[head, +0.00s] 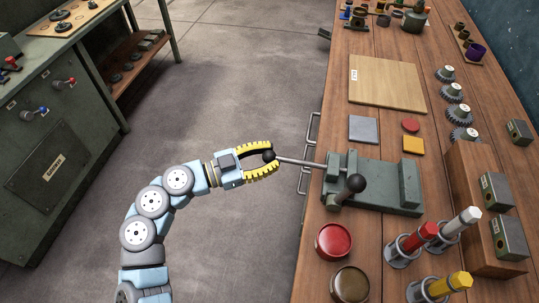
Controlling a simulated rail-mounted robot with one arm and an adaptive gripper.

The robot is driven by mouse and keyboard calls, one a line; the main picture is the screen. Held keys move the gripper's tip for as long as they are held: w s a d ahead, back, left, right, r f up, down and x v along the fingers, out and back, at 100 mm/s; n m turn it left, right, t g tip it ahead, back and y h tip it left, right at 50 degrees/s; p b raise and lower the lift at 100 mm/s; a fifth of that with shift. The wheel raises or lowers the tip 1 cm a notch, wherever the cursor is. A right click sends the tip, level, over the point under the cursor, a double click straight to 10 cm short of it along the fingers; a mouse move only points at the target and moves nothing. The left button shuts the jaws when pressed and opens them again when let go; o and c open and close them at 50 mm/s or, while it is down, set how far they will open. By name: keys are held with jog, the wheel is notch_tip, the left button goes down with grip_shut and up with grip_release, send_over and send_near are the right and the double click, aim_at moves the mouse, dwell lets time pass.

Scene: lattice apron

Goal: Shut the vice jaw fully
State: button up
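The grey-green vice (385,192) sits at the left edge of the wooden bench. Its left jaw block (337,168) stands apart from the right jaw block (411,170), with a flat bed showing between them. A metal rod (300,162) sticks out left from the vice past the bench edge and ends in a black ball knob (268,155). My gripper (270,156) is at this knob, its yellow fingers on either side of it. Whether both fingers press on it cannot be told. A second black ball (355,183) on a short lever stands at the vice's front left.
A red round tin (333,241) and a brown one (351,284) stand in front of the vice. Several coloured-handled tools in holders (410,240) are at front right. A wooden board (387,81) and small plates lie behind. The floor left of the bench is clear.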

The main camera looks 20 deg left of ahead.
aim_at(300, 161)
jog(key=shift+d+r+p, duration=0.2)
jog(key=shift+d+p, duration=0.3)
jog(key=shift+p, duration=0.3)
grip_shut()
jog(key=d+p, duration=0.2)
jog(key=w+d+p, duration=0.1)
jog(key=d+p, duration=0.1)
jog(key=shift+d+p, duration=0.35)
jog(key=shift+p, duration=0.05)
jog(key=shift+w+d+f+p, duration=0.1)
jog(key=shift+d+p, duration=0.15)
jog(key=shift+d, duration=0.1)
jog(key=shift+w+d+f+p, duration=0.1)
jog(key=shift+d+p, duration=0.15)
jog(key=shift+d, duration=0.1)
jog(key=o, duration=1.1)
grip_release()
jog(key=v, duration=1.2)
